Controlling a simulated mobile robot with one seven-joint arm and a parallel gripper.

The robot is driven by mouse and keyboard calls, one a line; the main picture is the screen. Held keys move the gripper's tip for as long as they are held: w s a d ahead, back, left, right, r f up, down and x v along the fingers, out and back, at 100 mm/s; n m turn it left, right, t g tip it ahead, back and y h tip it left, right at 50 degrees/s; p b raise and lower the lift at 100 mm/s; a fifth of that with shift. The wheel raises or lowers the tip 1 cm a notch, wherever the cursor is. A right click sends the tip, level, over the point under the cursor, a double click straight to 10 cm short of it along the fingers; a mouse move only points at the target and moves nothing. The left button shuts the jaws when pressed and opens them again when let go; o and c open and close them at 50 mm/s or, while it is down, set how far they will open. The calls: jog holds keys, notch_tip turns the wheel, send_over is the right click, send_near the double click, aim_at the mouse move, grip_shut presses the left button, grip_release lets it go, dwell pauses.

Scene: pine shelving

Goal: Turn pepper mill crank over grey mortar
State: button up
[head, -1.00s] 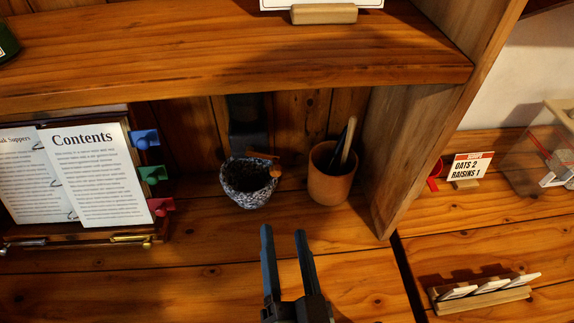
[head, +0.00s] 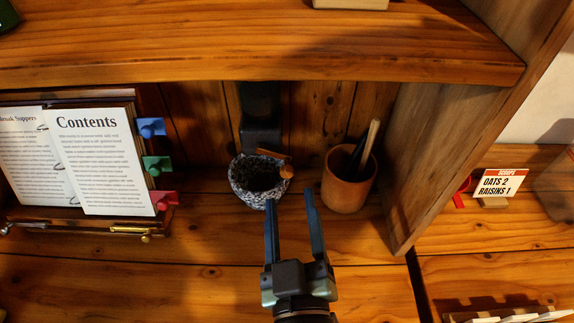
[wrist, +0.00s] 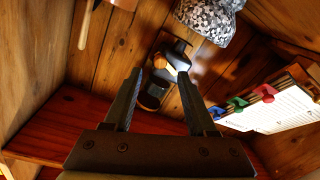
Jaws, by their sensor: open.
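The grey speckled mortar (head: 246,188) stands on the lower shelf board near the back wall, with dark contents inside. It also shows at the top of the wrist view (wrist: 208,20). The dark pepper mill (head: 261,125) is above and behind it. A brown crank bar (head: 272,154) with a round wooden knob (head: 286,172) shows over the mortar's right rim; an orange-brown knob (wrist: 159,61) shows between my fingers in the wrist view. My gripper (head: 290,197) is open and empty, its fingertips in front of the mortar and just below the knob in the head view.
A terracotta pot (head: 344,190) with utensils stands close right of the mortar. A cookbook on a stand (head: 105,165) with coloured clips is at the left. The upper shelf (head: 270,50) overhangs, and an upright panel (head: 440,140) bounds the right. The front board is clear.

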aim_at(288, 174)
jog(key=w, duration=0.2)
jog(key=w+p, duration=0.1)
jog(key=w, duration=0.4)
jog(key=shift+w+a+p, duration=0.15)
jog(key=shift+a+p, duration=0.15)
jog(key=shift+r, duration=0.1)
grip_shut()
